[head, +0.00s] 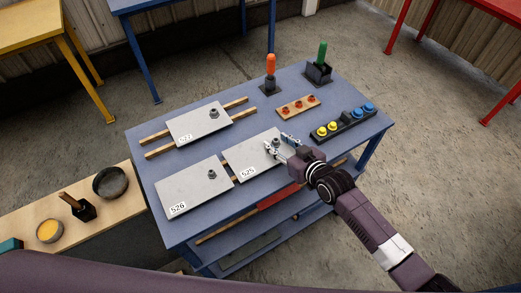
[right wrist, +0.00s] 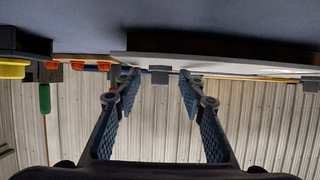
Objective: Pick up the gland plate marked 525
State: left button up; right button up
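The gland plate marked 525 (head: 247,158) is a flat grey plate lying on wooden strips on the blue table (head: 300,85), with a small dark knob (head: 276,143) near its right end. My right gripper (head: 279,147) is at that end, close to the knob. In the right wrist view, which appears upside down, my right gripper (right wrist: 159,80) is open, and the knob (right wrist: 160,70) shows between its fingertips with gaps on both sides. The plate's edge (right wrist: 220,66) shows there too. I cannot tell whether a finger touches the knob. My left gripper is not in view.
Similar plates 526 (head: 195,188) and 527 (head: 195,124) lie beside it. Behind are an orange-handled tool (head: 271,65), a green-handled tool (head: 321,55), a board with red pieces (head: 298,107) and a button strip (head: 343,124).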

jog(key=shift+w, duration=0.1)
grip_shut()
dwell(0.5)
